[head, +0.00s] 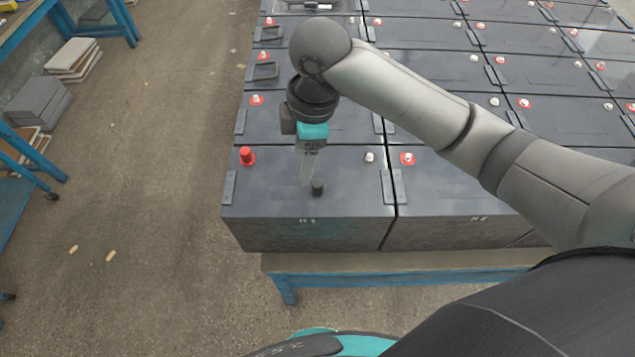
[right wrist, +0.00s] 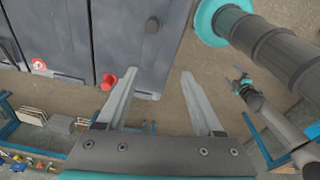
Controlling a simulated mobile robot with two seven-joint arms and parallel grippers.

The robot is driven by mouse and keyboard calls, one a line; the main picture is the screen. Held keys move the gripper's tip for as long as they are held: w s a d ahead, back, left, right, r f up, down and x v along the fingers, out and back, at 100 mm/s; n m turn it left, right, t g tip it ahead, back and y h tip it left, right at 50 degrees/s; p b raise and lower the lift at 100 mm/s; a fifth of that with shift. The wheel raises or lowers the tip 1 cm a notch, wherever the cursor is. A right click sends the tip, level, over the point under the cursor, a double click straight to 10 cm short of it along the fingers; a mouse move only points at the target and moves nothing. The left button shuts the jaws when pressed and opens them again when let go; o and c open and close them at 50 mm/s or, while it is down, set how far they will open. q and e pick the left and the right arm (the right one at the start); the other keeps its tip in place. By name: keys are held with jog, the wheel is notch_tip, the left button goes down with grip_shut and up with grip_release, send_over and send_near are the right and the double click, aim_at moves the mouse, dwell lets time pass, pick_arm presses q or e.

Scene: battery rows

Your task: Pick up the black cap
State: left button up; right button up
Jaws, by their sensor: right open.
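The black cap (head: 317,187) is a small dark cylinder standing upright on top of the nearest left battery (head: 345,203). My right gripper (head: 307,181) points down just left of the cap in the head view. Its two fingers are apart with nothing between them in the right wrist view (right wrist: 158,75). I cannot tell whether a finger touches the cap. My left gripper (right wrist: 241,82) shows small and far off in the right wrist view, its jaws unclear.
A red cap (head: 247,156) stands at the same battery's left edge. Bare bolts (head: 369,157) and red rings (head: 407,158) mark the neighbouring batteries. The batteries stand on a blue-framed bench (head: 400,261). Open floor lies to the left.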

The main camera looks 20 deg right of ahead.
jog(key=w+d+r+n+h, duration=0.1)
jog(key=w+d+r, duration=0.1)
jog(key=d+r, duration=0.2)
send_over(318, 183)
jog(key=shift+g, duration=0.3)
jog(key=f, duration=0.9)
jog(key=shift+s+d+f, duration=0.1)
jog(key=shift+d+f, duration=0.05)
jog(key=shift+d, duration=0.05)
jog(key=shift+a+f, duration=0.2)
jog(key=shift+f, duration=2.9)
grip_shut()
